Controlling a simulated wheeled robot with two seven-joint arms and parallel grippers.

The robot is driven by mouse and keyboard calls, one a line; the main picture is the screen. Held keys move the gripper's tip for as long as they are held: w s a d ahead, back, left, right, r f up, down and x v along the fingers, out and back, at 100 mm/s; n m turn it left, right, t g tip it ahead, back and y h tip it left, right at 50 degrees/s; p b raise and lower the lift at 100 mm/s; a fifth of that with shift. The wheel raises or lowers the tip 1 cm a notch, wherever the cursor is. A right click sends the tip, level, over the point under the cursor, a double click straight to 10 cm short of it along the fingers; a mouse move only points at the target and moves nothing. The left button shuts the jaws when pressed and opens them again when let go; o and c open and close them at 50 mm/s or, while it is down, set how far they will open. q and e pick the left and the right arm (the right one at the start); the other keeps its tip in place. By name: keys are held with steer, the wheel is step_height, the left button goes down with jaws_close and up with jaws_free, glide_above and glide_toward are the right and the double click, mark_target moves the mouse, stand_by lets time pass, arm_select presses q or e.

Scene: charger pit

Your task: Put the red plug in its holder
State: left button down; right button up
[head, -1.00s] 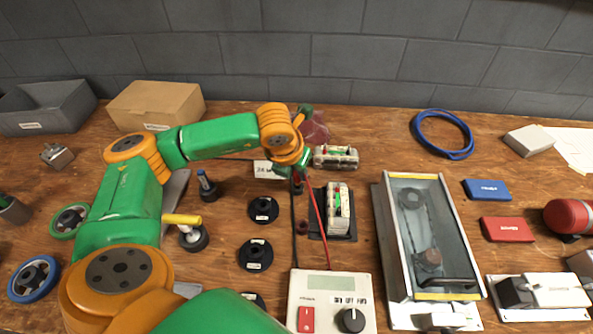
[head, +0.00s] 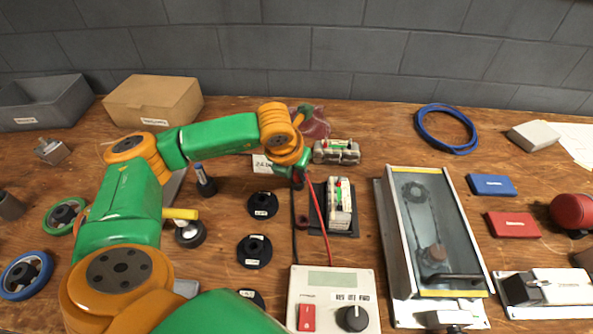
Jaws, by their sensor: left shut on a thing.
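My left gripper (head: 299,179) is shut just left of the battery pack (head: 339,203) on the black mat. The red cable (head: 322,220) of the charger (head: 332,300) runs up to it. The red plug at the cable's end is mostly hidden by the gripper. A black cable (head: 294,232) runs up beside the red one. Black round discs with raised centres, one at the back (head: 262,205) and one nearer (head: 254,251), lie left of the cables; I cannot tell which thing is the plug's holder. My right gripper is not in view.
A second pack (head: 336,151) lies behind the mat. A glass-topped case (head: 432,235) stands to the right. A blue cable coil (head: 447,129), blue box (head: 491,185) and red box (head: 513,224) lie farther right. The wood between case and coil is clear.

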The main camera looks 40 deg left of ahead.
arm_select(q)
steer(key=shift+f, duration=0.15)
steer(key=c, duration=0.6)
jaws_free()
steer(key=v, duration=0.7)
